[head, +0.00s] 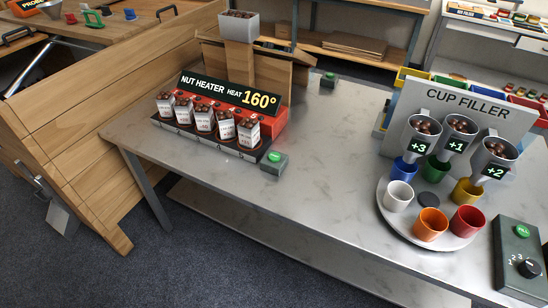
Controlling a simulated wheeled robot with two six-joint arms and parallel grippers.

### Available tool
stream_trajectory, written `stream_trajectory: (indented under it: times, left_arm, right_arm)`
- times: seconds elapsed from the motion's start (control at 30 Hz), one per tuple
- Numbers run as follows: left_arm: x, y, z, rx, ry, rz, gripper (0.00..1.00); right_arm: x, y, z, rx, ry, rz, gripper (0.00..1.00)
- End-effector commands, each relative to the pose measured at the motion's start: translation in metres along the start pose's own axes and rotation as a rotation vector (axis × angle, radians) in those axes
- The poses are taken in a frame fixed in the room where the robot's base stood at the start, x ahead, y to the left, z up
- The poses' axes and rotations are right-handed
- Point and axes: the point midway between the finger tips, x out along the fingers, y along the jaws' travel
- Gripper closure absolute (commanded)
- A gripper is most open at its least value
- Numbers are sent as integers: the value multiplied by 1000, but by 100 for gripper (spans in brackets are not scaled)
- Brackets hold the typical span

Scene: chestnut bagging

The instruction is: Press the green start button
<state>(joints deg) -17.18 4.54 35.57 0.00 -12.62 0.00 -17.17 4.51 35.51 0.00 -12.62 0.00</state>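A green button (274,157) sits on a small dark grey box at the right front corner of the nut heater (186,95), on the grey table. A second, smaller green button (329,76) sits on a dark box at the table's back edge. A third green button (523,231) is on the dark control panel at the far right, above a black dial. I cannot read a start label on any of them. Neither of my grippers shows in the head view.
The heater holds a row of labelled chestnut bags (203,119). The cup filler (467,101) has three chestnut funnels above a round tray (388,218) with coloured cups. The table (325,165) is clear between heater and filler. A wooden cabinet (85,130) stands left.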

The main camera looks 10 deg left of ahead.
Motion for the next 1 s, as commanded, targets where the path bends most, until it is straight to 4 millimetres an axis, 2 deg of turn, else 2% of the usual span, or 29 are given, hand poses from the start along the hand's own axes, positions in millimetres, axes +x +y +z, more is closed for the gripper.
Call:
stream_trajectory:
  times: [0.03, 0.37, 1.0]
  left_arm:
    - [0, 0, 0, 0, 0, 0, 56]
    - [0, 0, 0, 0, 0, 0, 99]
    - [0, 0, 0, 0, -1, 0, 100]
  right_arm:
    - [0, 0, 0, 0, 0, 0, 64]
    - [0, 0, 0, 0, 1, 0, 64]
    - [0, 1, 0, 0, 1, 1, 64]
